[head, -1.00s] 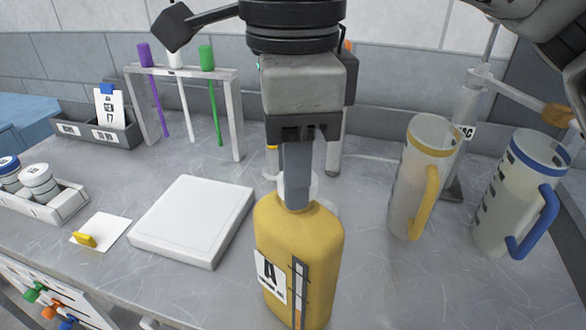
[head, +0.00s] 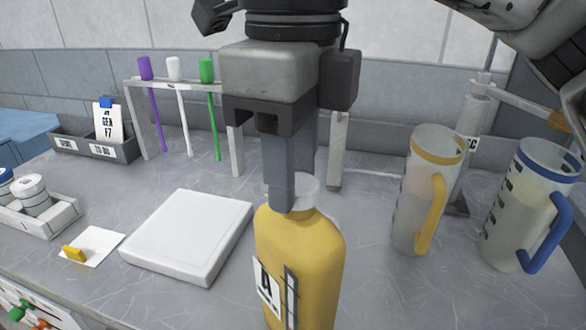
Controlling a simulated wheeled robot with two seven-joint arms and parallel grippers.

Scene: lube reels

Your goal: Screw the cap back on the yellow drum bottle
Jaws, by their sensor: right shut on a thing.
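The yellow drum bottle (head: 308,255) stands upright on the bench at the front centre, with a white label marked A and a dark-edged level strip. A whitish cap (head: 307,188) shows at its neck, partly hidden behind a finger. My right gripper (head: 290,190) points straight down over the neck and is shut on the cap. The near finger covers the cap's left side and the far finger is mostly hidden. I cannot tell how far the cap is seated. My left gripper is not in view.
A white square pad (head: 188,236) lies left of the bottle, beside a white card with a yellow piece (head: 74,253). A rack (head: 232,150) with purple, white and green sticks stands behind. Yellow-handled (head: 418,215) and blue-handled (head: 515,220) jugs stand right.

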